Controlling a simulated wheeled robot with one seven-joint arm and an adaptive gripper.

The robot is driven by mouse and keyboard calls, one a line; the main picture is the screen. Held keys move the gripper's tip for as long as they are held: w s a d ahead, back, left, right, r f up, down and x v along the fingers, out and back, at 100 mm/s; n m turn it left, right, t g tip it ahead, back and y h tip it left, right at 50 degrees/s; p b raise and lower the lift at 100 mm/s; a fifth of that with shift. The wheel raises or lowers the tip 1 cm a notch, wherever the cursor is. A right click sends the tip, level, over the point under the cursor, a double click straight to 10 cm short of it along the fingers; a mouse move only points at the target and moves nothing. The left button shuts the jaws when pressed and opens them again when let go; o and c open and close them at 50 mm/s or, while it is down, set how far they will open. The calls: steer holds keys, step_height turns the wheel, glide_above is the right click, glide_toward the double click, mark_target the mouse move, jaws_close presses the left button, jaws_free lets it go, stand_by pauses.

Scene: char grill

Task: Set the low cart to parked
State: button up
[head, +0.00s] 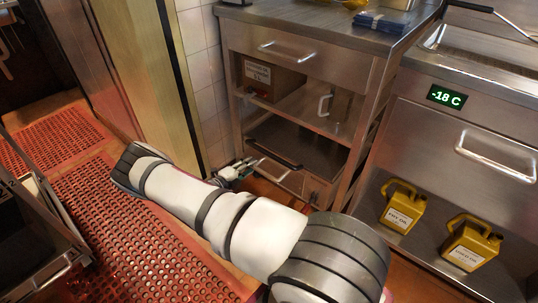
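A low steel unit with a dark flat top (312,148) and a dark bar handle along its front edge stands in the bottom bay of the steel counter. It looks like the low cart, but I cannot be sure. A silver handle shows on its front, below the bar. My gripper (240,169) is low at the left front corner of this unit, close to the bar handle.
The steel counter (292,49) has a drawer and a shelf with a cardboard box (272,77). A steel cabinet with a -18 C display (445,96) stands right, with yellow jugs (402,207) below. A dark-topped metal frame (35,235) stands left. Red perforated mats (110,205) cover clear floor.

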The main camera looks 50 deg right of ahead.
mark_target(269, 154)
steer(key=d+f+b, duration=0.1)
steer(key=d, duration=0.3)
steer(key=d+b, duration=0.1)
steer(key=d, duration=0.3)
steer(key=d+f+b, duration=0.1)
steer(key=d, duration=0.3)
steer(key=shift+w+d+f+b, duration=0.2)
steer(key=shift+d+f+b, duration=0.1)
steer(key=shift+d, duration=0.1)
jaws_close()
